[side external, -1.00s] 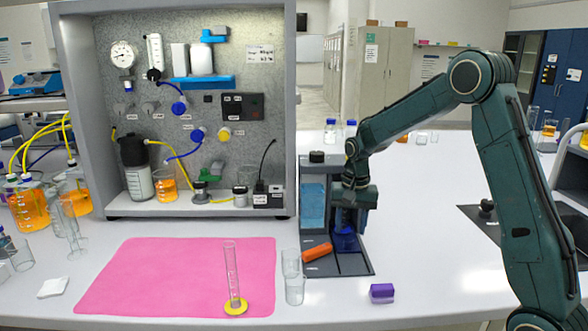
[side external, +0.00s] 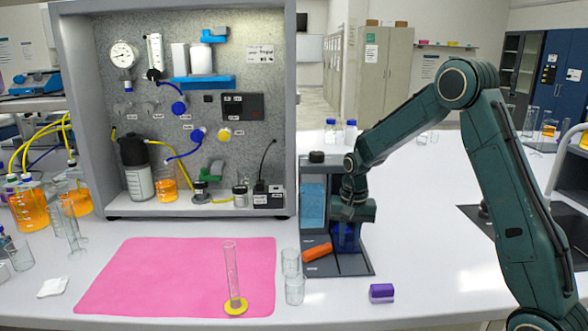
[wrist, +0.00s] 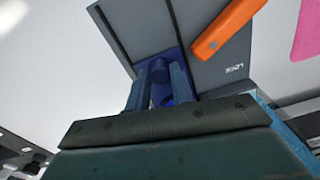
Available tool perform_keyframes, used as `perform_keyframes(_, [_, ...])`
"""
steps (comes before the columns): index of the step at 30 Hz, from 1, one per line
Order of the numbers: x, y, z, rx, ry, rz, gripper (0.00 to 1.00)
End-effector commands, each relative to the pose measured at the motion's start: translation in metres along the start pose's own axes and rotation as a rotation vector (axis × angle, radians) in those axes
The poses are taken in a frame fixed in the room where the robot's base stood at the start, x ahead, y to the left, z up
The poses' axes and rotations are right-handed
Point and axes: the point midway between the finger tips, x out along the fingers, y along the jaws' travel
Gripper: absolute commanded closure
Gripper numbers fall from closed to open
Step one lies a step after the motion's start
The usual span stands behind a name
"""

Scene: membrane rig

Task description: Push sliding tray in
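The rig part with the tray is a dark grey unit (side external: 350,265) with a light-blue panel (side external: 312,205), right of the big grey cabinet. A dark-blue block (side external: 345,238) sits low in its right bay, and I take it to be the tray's front or handle. In the wrist view this blue part (wrist: 158,72) has a round knob. My gripper (wrist: 163,85) points down at it, its two fingers apart with the knob between or just beyond them. I cannot tell whether they touch it. The tray's depth is hidden by my gripper.
An orange bar (side external: 317,252) lies on the unit's base, left of the blue part, near printed lettering. A pink mat (side external: 170,275) holds a glass cylinder (side external: 235,280).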

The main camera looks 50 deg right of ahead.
Motion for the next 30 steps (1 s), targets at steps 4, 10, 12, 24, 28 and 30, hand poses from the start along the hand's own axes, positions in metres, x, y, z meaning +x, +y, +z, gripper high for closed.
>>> perform_keyframes(4, [0.000,0.000,-0.001,0.000,0.000,0.000,1.00])
perform_keyframes(10, [0.000,-0.001,-0.008,0.001,-0.001,0.000,1.00])
perform_keyframes(12, [0.000,-0.002,-0.013,0.002,0.000,-0.001,1.00])
perform_keyframes(24, [0.000,-0.006,-0.037,-0.001,0.001,-0.002,1.00])
perform_keyframes(28, [-0.001,-0.006,-0.039,0.000,0.003,-0.003,1.00])
perform_keyframes(30, [-0.001,-0.006,-0.039,0.001,0.005,-0.003,1.00])
